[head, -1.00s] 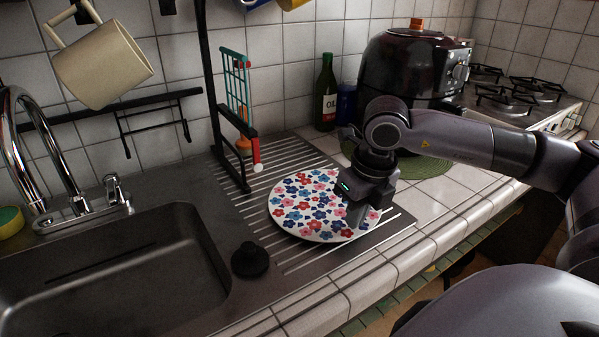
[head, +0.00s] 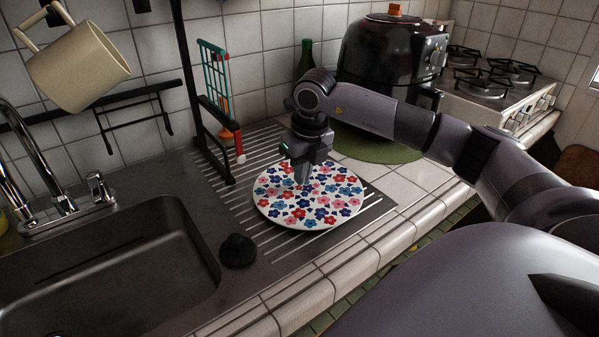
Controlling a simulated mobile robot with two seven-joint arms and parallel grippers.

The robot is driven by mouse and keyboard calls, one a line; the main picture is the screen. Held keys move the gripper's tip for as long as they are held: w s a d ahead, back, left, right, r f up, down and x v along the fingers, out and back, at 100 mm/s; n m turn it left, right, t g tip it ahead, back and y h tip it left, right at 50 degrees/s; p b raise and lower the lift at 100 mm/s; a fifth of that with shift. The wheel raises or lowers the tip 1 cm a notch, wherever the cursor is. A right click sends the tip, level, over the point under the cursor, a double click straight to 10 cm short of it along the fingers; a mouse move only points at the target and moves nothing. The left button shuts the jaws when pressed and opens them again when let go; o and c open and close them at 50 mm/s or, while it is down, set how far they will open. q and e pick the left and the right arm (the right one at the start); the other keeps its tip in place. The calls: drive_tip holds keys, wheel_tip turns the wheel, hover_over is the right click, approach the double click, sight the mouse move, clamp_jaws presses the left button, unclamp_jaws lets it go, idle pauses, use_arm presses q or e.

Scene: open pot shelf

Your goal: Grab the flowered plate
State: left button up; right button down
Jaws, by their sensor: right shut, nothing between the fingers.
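The flowered plate (head: 310,208) is round and white with red, pink and blue flowers. It lies on the ridged metal drainboard (head: 352,222) right of the sink. My right gripper (head: 303,184) points down over the plate's far part, its fingers shut and empty. Whether the fingertips touch the plate I cannot tell. The gripper hides a little of the plate's far side. My left gripper is not in view.
The sink (head: 120,265) is at the left with a black stopper (head: 238,251) beside it. A black rack post (head: 192,90) stands behind the plate. A dark air fryer (head: 392,60), a green mat (head: 378,148) and a stove (head: 490,85) are at the back right.

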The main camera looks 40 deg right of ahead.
drive_tip(key=shift+w, duration=0.45)
drive_tip(key=shift+f+p, duration=0.25)
drive_tip(key=shift+p, duration=0.1)
drive_tip(key=shift+f+b, duration=0.3)
drive_tip(key=shift+f, duration=0.2)
